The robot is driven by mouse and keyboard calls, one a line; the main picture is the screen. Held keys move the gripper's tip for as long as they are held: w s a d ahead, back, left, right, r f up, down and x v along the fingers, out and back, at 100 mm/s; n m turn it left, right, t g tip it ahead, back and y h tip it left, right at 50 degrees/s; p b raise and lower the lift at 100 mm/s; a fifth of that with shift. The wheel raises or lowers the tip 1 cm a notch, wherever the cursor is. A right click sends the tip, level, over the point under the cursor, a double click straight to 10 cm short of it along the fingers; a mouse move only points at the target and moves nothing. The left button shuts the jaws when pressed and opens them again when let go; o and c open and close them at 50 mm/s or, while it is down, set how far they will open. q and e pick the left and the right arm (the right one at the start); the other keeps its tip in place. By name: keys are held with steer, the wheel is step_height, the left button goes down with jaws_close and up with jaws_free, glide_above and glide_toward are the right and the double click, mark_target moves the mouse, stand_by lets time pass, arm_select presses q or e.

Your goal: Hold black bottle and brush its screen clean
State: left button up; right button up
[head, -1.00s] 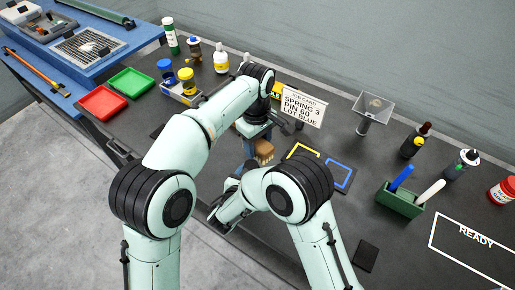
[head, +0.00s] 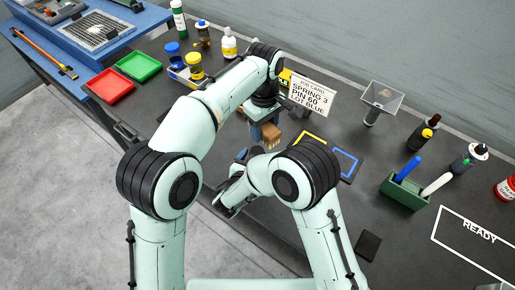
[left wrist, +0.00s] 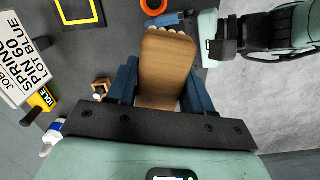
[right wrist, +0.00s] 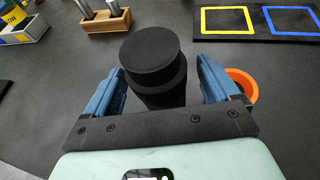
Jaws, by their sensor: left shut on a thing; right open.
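My left gripper (head: 265,128) is shut on a wooden brush (head: 271,141). In the left wrist view, the brush (left wrist: 166,62) sits between the blue fingers of the left gripper (left wrist: 163,76), its broad wooden face toward the camera. In the right wrist view, the black bottle (right wrist: 152,58) stands between the fingers of my right gripper (right wrist: 160,72), which is open with a gap on each side. My right forearm hides the bottle in the head view. The bottle's screen cannot be made out.
An orange ring-shaped thing (right wrist: 243,86) lies close beside a right finger. A wooden holder (right wrist: 106,20) with metal pieces stands beyond the bottle.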

steer(key=v, duration=1.2)
steer(key=shift+r, duration=0.1)
